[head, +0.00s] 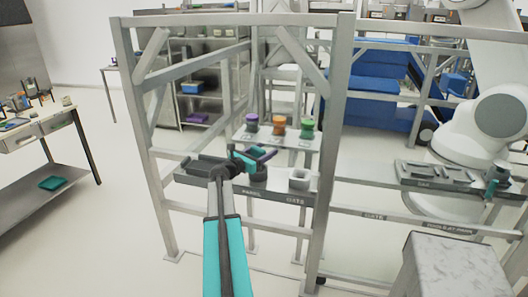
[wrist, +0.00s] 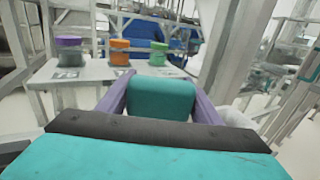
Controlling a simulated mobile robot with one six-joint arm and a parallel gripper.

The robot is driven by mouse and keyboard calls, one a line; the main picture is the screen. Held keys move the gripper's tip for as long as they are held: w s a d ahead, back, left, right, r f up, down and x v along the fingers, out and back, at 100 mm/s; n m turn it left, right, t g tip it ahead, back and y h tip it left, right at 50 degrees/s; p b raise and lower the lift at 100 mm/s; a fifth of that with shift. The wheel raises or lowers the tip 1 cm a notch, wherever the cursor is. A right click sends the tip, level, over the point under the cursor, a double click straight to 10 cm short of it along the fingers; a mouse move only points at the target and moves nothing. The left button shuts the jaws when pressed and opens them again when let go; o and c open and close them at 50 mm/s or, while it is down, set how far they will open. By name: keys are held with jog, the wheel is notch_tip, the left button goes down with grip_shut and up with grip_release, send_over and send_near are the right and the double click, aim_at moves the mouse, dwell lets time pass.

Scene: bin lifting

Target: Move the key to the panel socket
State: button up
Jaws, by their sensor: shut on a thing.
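My gripper (head: 252,158) is over the panel shelf (head: 222,183), inside the grey frame. In the wrist view its two purple fingers (wrist: 160,88) are closed on the sides of a teal, rounded block, the key (wrist: 162,98). Only the key's teal upper part shows; its lower end is hidden. In the head view a dark round holder (head: 258,178) stands just below the gripper on the shelf labelled PANEL. I cannot tell whether the key touches it. A light grey square holder (head: 300,179) stands to its right, above the GATE label.
Jars with purple (head: 252,123), orange (head: 279,126) and green (head: 307,127) lids stand on a white table behind. Frame posts (head: 334,150) rise close on the right. Another grey shelf (head: 450,178) with fittings lies far right, near a white robot arm.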

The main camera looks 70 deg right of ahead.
jog(key=shift+f+b, duration=0.75)
jog(key=shift+f, duration=0.5)
dwell(0.8)
dwell(0.4)
jog(key=o, duration=1.8)
jog(key=shift+c, duration=0.2)
notch_tip(320, 180, up, 9)
jog(key=p, duration=0.6)
dwell(0.7)
notch_tip(320, 180, up, 9)
jog(key=p, duration=0.9)
